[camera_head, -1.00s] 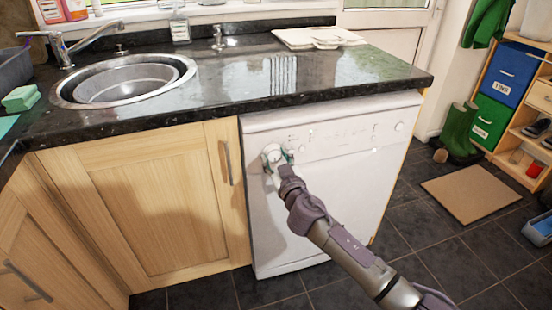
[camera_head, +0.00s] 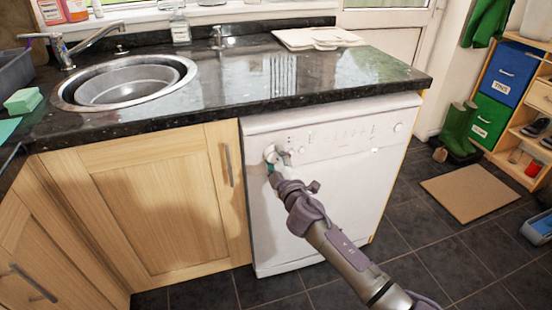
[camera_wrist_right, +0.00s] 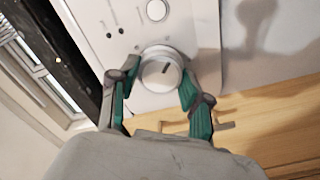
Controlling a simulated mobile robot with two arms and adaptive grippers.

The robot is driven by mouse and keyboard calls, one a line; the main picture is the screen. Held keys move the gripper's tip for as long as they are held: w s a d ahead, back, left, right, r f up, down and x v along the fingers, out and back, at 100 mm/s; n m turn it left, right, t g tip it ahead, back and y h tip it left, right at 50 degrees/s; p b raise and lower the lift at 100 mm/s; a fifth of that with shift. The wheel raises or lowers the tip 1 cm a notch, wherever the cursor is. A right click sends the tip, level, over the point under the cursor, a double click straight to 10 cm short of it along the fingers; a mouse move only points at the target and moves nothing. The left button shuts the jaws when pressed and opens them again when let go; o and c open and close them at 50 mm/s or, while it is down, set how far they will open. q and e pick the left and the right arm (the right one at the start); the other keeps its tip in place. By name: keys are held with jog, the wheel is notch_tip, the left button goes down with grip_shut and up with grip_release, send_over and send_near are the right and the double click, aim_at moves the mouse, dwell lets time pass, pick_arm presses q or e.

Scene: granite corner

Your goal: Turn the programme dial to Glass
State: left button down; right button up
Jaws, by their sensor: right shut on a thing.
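The programme dial (camera_wrist_right: 157,75) is a round white knob with a short dark pointer line on the control panel of the white dishwasher (camera_head: 330,190). In the right wrist view it sits between the two green-padded fingers of my right gripper (camera_wrist_right: 155,84), which is shut on it. In the head view my right gripper (camera_head: 274,160) is at the left end of the panel and largely hides the dial. The panel's printed marks are too small to read, so I cannot tell which programme the pointer indicates. My left gripper is not in view.
A smaller round white knob (camera_wrist_right: 157,10) is beside the dial. The dark granite worktop (camera_head: 300,75) overhangs the panel. A wooden cupboard door (camera_head: 150,200) adjoins the dishwasher on the left. The tiled floor in front is mostly clear.

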jog(key=n+p, duration=0.1)
jog(key=n, duration=0.3)
jog(key=shift+n, duration=0.4)
jog(key=n, duration=0.2)
jog(key=shift+n, duration=0.3)
jog(key=n+p, duration=0.1)
jog(key=n, duration=0.2)
jog(key=shift+n, duration=0.3)
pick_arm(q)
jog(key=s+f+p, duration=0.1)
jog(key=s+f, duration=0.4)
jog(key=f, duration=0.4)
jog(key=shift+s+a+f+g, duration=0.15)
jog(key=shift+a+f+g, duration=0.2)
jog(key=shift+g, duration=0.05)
pick_arm(e)
jog(key=shift+f+n, duration=0.1)
jog(key=shift+n, duration=1.9)
jog(key=o, duration=1.2)
jog(key=shift+c, duration=0.2)
jog(key=shift+s, duration=0.1)
